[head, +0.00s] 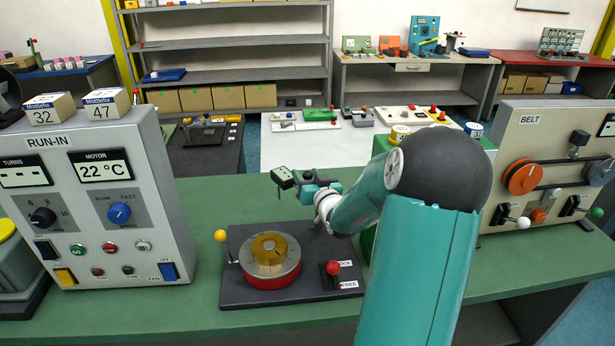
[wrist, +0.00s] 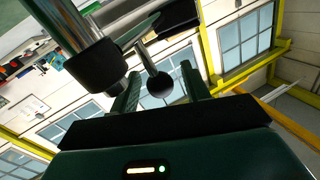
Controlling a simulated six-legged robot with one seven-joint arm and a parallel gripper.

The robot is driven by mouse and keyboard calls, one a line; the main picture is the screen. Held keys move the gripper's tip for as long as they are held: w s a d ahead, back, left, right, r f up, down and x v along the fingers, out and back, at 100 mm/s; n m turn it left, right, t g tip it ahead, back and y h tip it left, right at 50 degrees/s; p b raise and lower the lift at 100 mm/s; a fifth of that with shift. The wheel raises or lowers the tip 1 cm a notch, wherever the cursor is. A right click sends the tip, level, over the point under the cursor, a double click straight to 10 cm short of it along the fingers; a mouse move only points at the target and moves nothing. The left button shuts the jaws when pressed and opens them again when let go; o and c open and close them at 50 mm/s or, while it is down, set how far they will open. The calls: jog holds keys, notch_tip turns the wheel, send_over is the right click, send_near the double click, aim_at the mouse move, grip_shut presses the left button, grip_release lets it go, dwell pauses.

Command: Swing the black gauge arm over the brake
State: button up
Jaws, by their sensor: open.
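My gripper (head: 297,184) is raised above the back left of a dark base plate (head: 240,298) on the green bench. A red drum with a brass top (head: 268,254) sits on the plate. Beside it is a red-knobbed lever (head: 333,268) near lock and free labels. I cannot tell for sure which part is the brake. In the wrist view my gripper (wrist: 160,73) is open, with a black ball on a thin rod (wrist: 160,85) showing between its fingers, not gripped. This may be the gauge arm's end; my arm hides part of the area in the head view.
A yellow-knobbed post (head: 220,236) stands at the plate's left. The run-in panel (head: 100,200) is at left and the belt panel (head: 540,120) at right. In the wrist view a thick cylinder with a black collar (wrist: 95,68) is close to the left finger. Bench front is clear.

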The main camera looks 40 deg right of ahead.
grip_shut()
jog(key=shift+n+y, duration=0.4)
jog(key=shift+y, duration=0.1)
jog(key=shift+a+n+t+y, duration=0.2)
jog(key=shift+n+t+y, duration=0.15)
jog(key=shift+y, duration=0.35)
